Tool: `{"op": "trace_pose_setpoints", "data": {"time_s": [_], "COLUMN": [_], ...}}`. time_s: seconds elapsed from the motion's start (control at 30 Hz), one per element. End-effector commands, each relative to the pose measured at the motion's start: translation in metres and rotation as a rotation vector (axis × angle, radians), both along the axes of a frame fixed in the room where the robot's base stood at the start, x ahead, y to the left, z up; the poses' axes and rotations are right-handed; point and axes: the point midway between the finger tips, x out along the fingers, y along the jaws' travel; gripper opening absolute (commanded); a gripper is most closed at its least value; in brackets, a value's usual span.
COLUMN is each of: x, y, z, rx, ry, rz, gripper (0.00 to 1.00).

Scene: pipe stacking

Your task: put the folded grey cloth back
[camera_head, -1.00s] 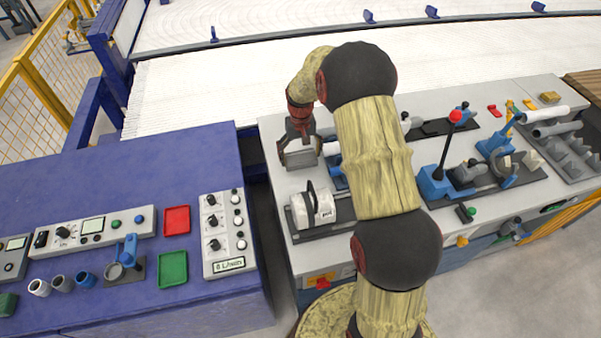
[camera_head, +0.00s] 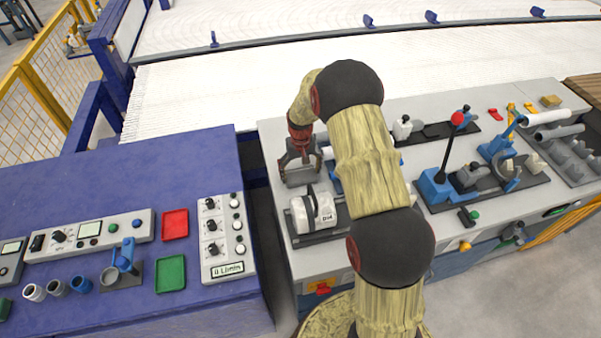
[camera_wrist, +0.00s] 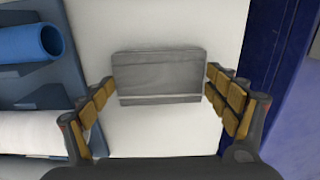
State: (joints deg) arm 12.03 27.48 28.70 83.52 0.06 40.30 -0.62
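The folded grey cloth (camera_wrist: 158,76) is a flat rectangle with a pale stripe near its lower edge. In the wrist view it lies between the fingertips of my gripper (camera_wrist: 161,86), over a white surface. The brown-padded fingertips meet its left and right edges with no clear gap, so my gripper looks shut on it. In the head view my gripper (camera_head: 301,171) is low at the back left of the light grey workbench (camera_head: 383,239). Whether the cloth touches the bench top I cannot tell.
A blue holder with a blue tube (camera_wrist: 30,43) is left of the cloth. A white device (camera_head: 314,208) stands in front of my gripper. A blue panel table (camera_head: 130,180) is to the left, across a dark gap. A red-knobbed lever (camera_head: 447,150) stands to the right.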

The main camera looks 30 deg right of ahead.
Motion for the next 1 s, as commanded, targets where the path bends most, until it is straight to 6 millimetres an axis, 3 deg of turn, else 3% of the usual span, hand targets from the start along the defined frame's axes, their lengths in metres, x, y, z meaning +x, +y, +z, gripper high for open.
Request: {"op": "trace_pose_setpoints", "data": {"time_s": [0.2, 0.57, 0.73, 1.0], "x": [0.000, 0.000, 0.001, 0.000], "y": [0.000, 0.000, 0.000, 0.000], "z": [0.000, 0.003, 0.022, 0.078], "rx": [0.000, 0.000, -0.001, 0.000], "ry": [0.001, 0.000, -0.003, -0.002], "rz": [0.000, 0.000, 0.000, 0.000], "gripper": [1.00, 1.00, 1.00, 1.00]}}
